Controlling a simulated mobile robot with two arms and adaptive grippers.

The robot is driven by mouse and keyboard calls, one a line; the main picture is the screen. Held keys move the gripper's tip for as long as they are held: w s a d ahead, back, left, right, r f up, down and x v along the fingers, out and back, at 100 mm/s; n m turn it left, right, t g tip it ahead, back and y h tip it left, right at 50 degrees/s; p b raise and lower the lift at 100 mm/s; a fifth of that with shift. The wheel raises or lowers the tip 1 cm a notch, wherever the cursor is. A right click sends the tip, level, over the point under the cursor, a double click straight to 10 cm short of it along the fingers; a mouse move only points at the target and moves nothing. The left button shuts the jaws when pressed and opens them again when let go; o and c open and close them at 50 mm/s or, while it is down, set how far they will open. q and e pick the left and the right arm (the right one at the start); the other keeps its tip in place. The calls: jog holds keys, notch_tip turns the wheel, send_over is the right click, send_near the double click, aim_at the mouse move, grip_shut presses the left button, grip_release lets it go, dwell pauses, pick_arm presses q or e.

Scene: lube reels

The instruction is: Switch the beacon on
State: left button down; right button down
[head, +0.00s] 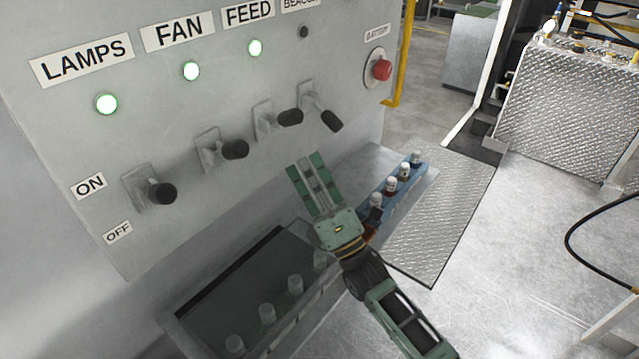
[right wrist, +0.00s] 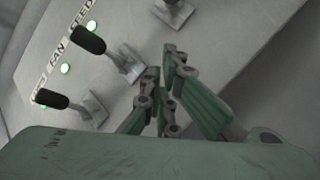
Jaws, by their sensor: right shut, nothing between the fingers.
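The beacon lever (head: 331,121) is the rightmost of the panel levers, with a black knob angled down and to the right, lower than its neighbours' slant. The beacon lamp (head: 303,32) above it is dark. Its label (head: 300,4) is cut by the top edge. My right gripper (head: 307,167) is shut and empty, in front of the panel, below the feed and beacon levers and apart from them. In the right wrist view its closed fingers (right wrist: 163,68) point toward the panel. A lever bracket (right wrist: 172,10) shows above them, its knob out of frame. My left gripper is not in view.
Lamps (head: 162,193), fan (head: 235,149) and feed (head: 290,118) levers stand left of the beacon lever; their lamps glow green. A red battery button (head: 382,70) is to the right. A blue rack (head: 404,187) with bottles and a dark-topped tray (head: 225,280) lie below.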

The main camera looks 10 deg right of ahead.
aim_at(325, 114)
jog(key=w+d+r+p, duration=0.2)
jog(key=w+r, duration=0.1)
jog(key=shift+d+r, duration=0.15)
jog(key=shift+d, duration=0.15)
jog(key=shift+a, duration=0.1)
